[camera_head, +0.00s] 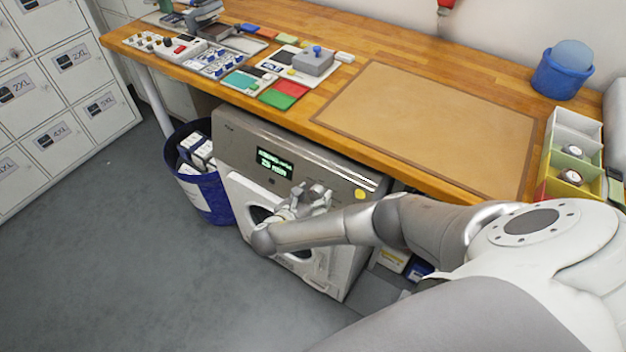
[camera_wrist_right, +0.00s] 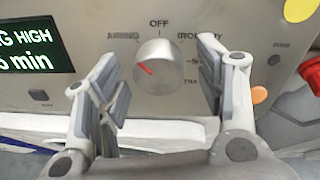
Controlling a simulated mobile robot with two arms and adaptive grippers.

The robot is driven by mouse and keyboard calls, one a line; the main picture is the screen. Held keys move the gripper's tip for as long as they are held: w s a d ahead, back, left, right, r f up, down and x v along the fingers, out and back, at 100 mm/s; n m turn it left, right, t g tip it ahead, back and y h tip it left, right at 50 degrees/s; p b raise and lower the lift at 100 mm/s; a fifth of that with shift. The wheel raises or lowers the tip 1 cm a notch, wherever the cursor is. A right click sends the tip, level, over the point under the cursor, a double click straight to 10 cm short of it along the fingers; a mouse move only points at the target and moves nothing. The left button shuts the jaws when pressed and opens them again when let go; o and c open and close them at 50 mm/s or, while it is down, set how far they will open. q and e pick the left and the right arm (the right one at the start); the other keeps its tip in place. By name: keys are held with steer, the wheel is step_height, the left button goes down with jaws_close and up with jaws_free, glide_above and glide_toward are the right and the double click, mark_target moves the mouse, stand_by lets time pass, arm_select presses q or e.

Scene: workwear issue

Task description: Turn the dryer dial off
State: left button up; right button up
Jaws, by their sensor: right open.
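The dryer (camera_head: 228,150) stands under the wooden bench, its lit green display (camera_head: 274,163) facing out. In the right wrist view the display (camera_wrist_right: 35,40) reads partly "HIGH" and "min". The round silver dial (camera_wrist_right: 160,62) has a red mark pointing up and left, roughly toward the AIRING side; OFF is printed straight above it. My right gripper (camera_head: 314,196) is in front of the dryer's panel and hides the dial in the head view. In the wrist view its open fingers (camera_wrist_right: 158,84) show on either side of the dial, with no visible contact. My left gripper is not in view.
An orange-yellow button (camera_wrist_right: 259,95) sits right of the dial. A blue bin (camera_head: 205,190) with boxes stands left of the dryer. The bench (camera_head: 330,62) overhangs above, bearing a brown mat (camera_head: 430,115), trays and a blue tub (camera_head: 563,75). Floor at left is clear.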

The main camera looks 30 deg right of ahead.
steer(key=shift+c, duration=0.5)
steer(key=c, duration=0.9)
steer(key=shift+c, duration=0.2)
steer(key=shift+m, duration=0.3)
steer(key=m+p, duration=0.1)
steer(key=m, duration=0.2)
steer(key=shift+f+m+t, duration=0.1)
steer(key=shift+m+t, duration=0.3)
steer(key=shift+m, duration=2)
steer(key=o, duration=1)
